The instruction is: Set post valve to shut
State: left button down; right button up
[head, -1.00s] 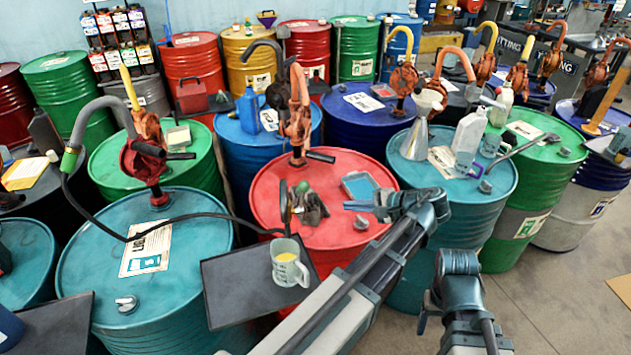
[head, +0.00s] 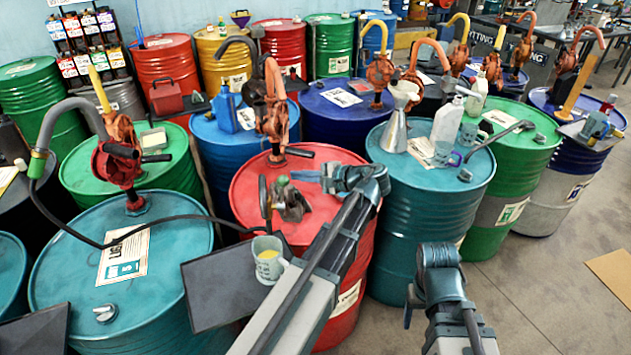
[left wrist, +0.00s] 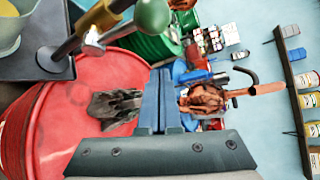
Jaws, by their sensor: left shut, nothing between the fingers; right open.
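The lever's exact angle is hard to tell. My left gripper (head: 300,176) is shut and empty, over the red drum to the right of the knob and apart from it. My right gripper (head: 410,303) is open and empty, low at the right.
A jug with yellow liquid (head: 268,262) stands on the dark tray (head: 215,285). A dark crumpled item (head: 293,206) lies on the red drum beside the valve. A black hose (head: 160,222) crosses the teal drum (head: 70,265). A hand pump (head: 272,120) rises behind.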

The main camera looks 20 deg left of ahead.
aim_at(281, 190)
pick_arm(q)
jog(key=s, duration=0.1)
jog(key=s+r+p, duration=0.1)
jog(key=s+p, duration=0.1)
jog(key=shift+s+d+r, duration=0.15)
jog(key=shift+s+r, duration=0.1)
jog(key=shift+r, duration=0.1)
pick_arm(e)
jog(key=shift+r, duration=0.85)
pick_arm(q)
jog(key=shift+s+d+n+y+b, duration=0.15)
jog(key=shift+s+n+y+b, duration=0.15)
jog(key=shift+b, duration=0.15)
pick_arm(e)
jog(key=shift+s+d+f, duration=0.25)
jog(key=shift+s+f, duration=0.15)
jog(key=shift+f, duration=0.15)
pick_arm(q)
jog(key=shift+t, duration=0.3)
pick_arm(e)
jog(key=shift+f, duration=0.1)
